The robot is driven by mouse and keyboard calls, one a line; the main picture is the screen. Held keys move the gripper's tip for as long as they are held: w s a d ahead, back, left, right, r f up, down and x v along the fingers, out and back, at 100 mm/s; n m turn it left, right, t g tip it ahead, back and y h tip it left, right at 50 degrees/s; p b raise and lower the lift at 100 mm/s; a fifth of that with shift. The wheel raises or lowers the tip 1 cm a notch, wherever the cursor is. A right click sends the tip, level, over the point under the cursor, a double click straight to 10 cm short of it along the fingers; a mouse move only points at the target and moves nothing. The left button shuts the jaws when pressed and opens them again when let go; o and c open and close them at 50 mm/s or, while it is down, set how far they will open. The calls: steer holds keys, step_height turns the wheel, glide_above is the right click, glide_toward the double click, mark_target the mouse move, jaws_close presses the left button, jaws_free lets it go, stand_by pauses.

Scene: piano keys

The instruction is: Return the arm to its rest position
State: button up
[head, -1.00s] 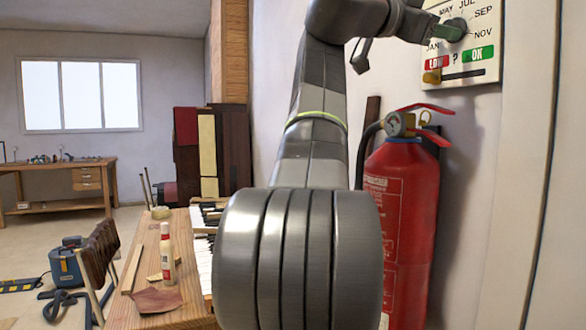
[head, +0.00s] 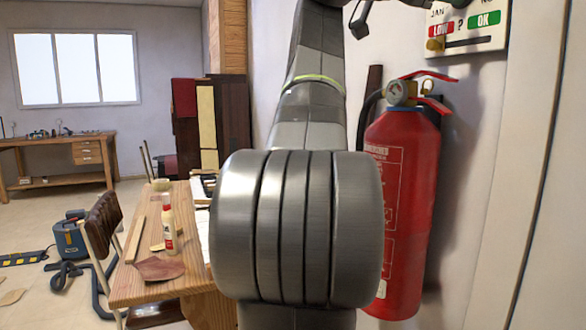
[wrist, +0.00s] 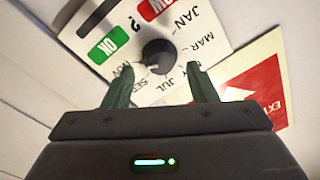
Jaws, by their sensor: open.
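My gripper (wrist: 160,90) shows in the wrist view with its two green fingers apart and nothing between them. It faces a white wall panel (wrist: 185,22) with a black dial (wrist: 158,56) that appears between and beyond the fingertips. Whether the fingers touch the panel cannot be told, but a gap seems to show around the dial. In the head view my arm rises through the middle and leaves the top edge, so the gripper is out of that view. The panel's lower part (head: 494,28) shows at the top right.
A red fire extinguisher (head: 402,200) hangs on the wall just right of my arm. A wooden table (head: 190,285) with a glue bottle (head: 169,232) and piano keys (head: 203,230) stands left. A chair (head: 103,225) is beside it. A red-and-white sign (wrist: 262,85) is near the gripper.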

steer(key=v, duration=1)
steer(key=w+d+n+p, duration=0.2)
steer(key=d+n+p, duration=0.2)
steer(key=d+n, duration=0.2)
steer(key=w+d+n+p, duration=0.3)
steer(key=d+n+p, duration=0.2)
steer(key=n, duration=0.5)
steer(key=shift+w+d+r+y, duration=0.3)
steer(key=shift+d+r, duration=0.05)
steer(key=shift+d, duration=0.1)
steer(key=shift+f, duration=0.1)
stand_by(0.6)
